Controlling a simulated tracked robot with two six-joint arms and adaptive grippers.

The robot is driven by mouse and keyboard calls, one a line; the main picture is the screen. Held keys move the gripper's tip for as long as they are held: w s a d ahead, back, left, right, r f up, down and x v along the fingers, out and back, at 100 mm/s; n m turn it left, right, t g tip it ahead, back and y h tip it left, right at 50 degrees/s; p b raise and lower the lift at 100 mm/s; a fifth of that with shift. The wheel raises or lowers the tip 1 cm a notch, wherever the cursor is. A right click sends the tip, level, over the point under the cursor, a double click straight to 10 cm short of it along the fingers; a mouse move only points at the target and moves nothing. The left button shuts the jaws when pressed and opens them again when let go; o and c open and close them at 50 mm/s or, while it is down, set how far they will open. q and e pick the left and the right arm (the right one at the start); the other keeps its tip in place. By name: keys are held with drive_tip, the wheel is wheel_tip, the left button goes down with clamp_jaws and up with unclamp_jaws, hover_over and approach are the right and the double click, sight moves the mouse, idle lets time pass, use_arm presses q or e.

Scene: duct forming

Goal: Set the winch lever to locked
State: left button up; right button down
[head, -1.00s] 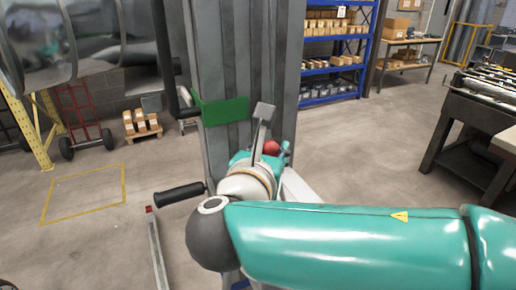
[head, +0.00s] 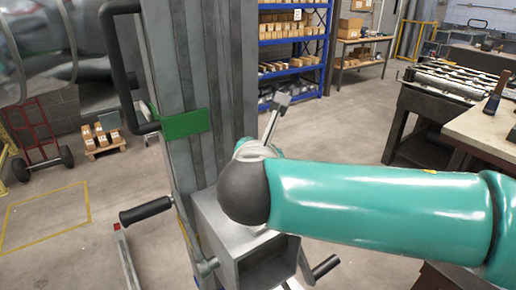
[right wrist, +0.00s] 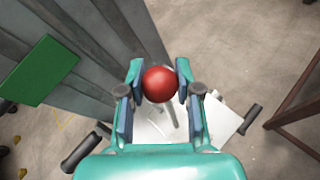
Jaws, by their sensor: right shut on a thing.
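The winch lever's red ball knob (right wrist: 160,84) sits between the two fingers of my right gripper (right wrist: 160,98) in the right wrist view, with a thin grey stem partly visible below it. The gripper is shut on the knob. In the head view my teal right arm and its dark joint hide the knob and the fingers. The grey winch housing (head: 207,225) is on the mast (head: 205,70), partly covered by my arm. Any lock markings are not visible. My left gripper is in neither current view.
Black crank grips stick out on the left (head: 147,209) and right (head: 325,266) of the winch. A green plate (head: 184,124) is on the mast. A dark bench (head: 428,110) stands at the right, and a blue shelf (head: 292,55) is behind. Open floor lies between.

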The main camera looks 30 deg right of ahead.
drive_tip(key=shift+d, duration=0.1)
drive_tip(key=c, duration=0.8)
unclamp_jaws()
drive_tip(key=shift+d, duration=0.1)
drive_tip(key=shift+o, duration=0.2)
drive_tip(key=shift+s+a+r, duration=0.1)
drive_tip(key=shift+s+a, duration=0.1)
drive_tip(key=shift+a, duration=0.1)
drive_tip(key=v, duration=1.1)
drive_tip(key=shift+s, duration=0.2)
